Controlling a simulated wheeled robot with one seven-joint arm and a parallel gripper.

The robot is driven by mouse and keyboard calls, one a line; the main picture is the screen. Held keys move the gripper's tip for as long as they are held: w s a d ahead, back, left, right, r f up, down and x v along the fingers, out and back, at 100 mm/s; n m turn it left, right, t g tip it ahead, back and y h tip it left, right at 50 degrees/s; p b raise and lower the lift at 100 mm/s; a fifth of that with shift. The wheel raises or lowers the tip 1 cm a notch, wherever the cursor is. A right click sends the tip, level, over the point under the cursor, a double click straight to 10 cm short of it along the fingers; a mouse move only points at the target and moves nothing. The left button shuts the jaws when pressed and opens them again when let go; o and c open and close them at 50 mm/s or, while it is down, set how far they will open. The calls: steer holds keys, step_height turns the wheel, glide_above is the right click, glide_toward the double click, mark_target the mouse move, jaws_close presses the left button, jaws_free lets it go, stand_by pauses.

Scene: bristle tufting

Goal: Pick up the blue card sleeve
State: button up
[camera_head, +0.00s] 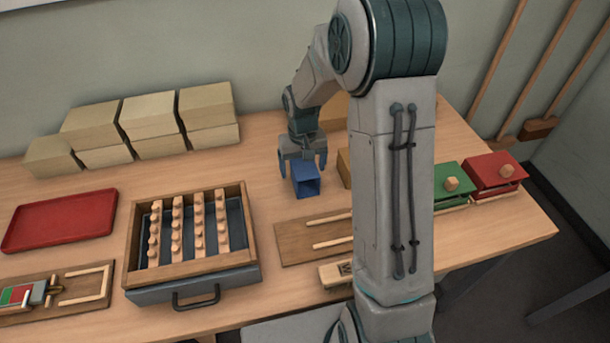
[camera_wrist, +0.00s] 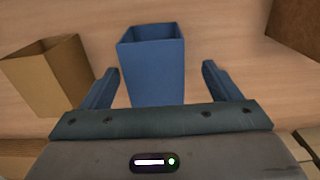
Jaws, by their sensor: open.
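The blue card sleeve (camera_head: 306,181) is an open-ended blue box on the table toward the back, right of the wooden tray. In the wrist view the blue card sleeve (camera_wrist: 155,70) lies in the space between the two fingers, with its open end facing away from the palm. My gripper (camera_head: 304,160) is open at the sleeve. In the wrist view my gripper (camera_wrist: 160,80) has one finger on each side of it, with a visible gap on both sides. Part of the sleeve near the palm is hidden.
A brown open box (camera_wrist: 52,78) stands close to the left finger in the wrist view. A wooden tray with peg rows (camera_head: 248,220), a red tray (camera_head: 60,220), stacked tan boxes (camera_head: 150,118), and green (camera_head: 452,188) and red (camera_head: 497,174) boxes are on the table (camera_head: 270,130).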

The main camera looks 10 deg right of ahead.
mark_target(305, 184)
steer(key=shift+w+d+f+p, duration=0.1)
steer(key=shift+w+f+p, duration=0.05)
steer(key=shift+f, duration=0.7)
steer(key=shift+w+d+f+p, duration=0.1)
steer(key=shift+d+f, duration=0.05)
steer(key=shift+f, duration=0.75)
steer(key=shift+w+d+f+p, duration=0.1)
steer(key=shift+w+f+p, duration=0.05)
steer(key=shift+f, duration=0.7)
steer(key=c, duration=1)
